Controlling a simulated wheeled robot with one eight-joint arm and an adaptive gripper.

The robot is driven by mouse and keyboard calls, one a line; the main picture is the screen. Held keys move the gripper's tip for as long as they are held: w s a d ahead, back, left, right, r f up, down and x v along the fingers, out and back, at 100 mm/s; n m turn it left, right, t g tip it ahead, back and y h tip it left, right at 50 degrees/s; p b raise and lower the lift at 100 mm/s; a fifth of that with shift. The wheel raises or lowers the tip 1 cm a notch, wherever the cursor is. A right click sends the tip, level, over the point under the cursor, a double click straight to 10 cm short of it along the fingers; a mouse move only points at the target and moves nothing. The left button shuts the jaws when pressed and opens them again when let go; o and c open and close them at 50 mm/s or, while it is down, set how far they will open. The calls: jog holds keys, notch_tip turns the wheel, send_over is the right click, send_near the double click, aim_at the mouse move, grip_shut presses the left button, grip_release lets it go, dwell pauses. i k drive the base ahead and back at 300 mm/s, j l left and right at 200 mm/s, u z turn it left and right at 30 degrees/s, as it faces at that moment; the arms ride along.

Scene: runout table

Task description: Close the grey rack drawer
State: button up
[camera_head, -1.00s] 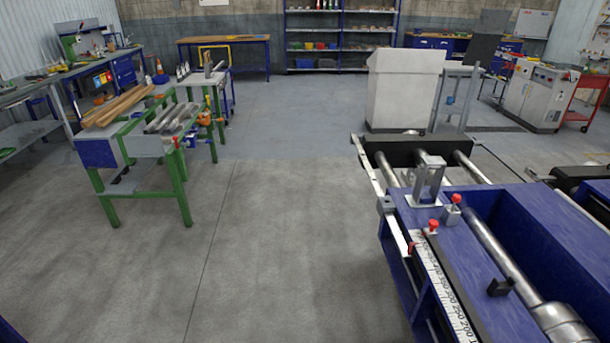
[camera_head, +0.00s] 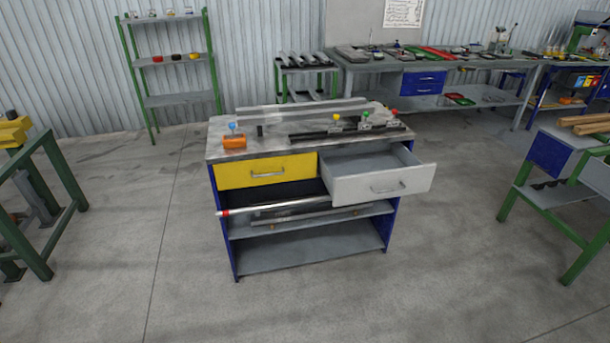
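The grey rack drawer (camera_head: 383,188) is at the upper right of a blue-framed rack (camera_head: 222,228) near the middle of the view. It is pulled out, and its empty inside shows from above. It has a bar handle on its front. A yellow drawer (camera_head: 262,172) beside it on the left is shut. My gripper is not in view.
Metal rails and an orange block (camera_head: 234,142) lie on the rack top. A red-ended bar (camera_head: 270,208) sticks out left below the drawers. A green-legged table (camera_head: 565,190) stands right, a dark green stand (camera_head: 45,195) left. The floor in front is clear.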

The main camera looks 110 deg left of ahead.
aim_at(370, 165)
jog(key=u, duration=0.9)
jog(key=i+u, duration=0.1)
jog(key=u, duration=1.3)
jog(key=i+u, duration=0.1)
jog(key=u, duration=0.8)
jog(key=i+j, duration=0.25)
jog(key=i+j+z, duration=0.1)
jog(key=i+j, duration=0.15)
jog(key=j, duration=0.2)
jog(key=i+j, duration=0.25)
jog(key=j, duration=0.15)
jog(key=i+j+z, duration=0.1)
jog(key=i+j, duration=0.35)
jog(key=j, duration=0.3)
jog(key=i+z, duration=0.05)
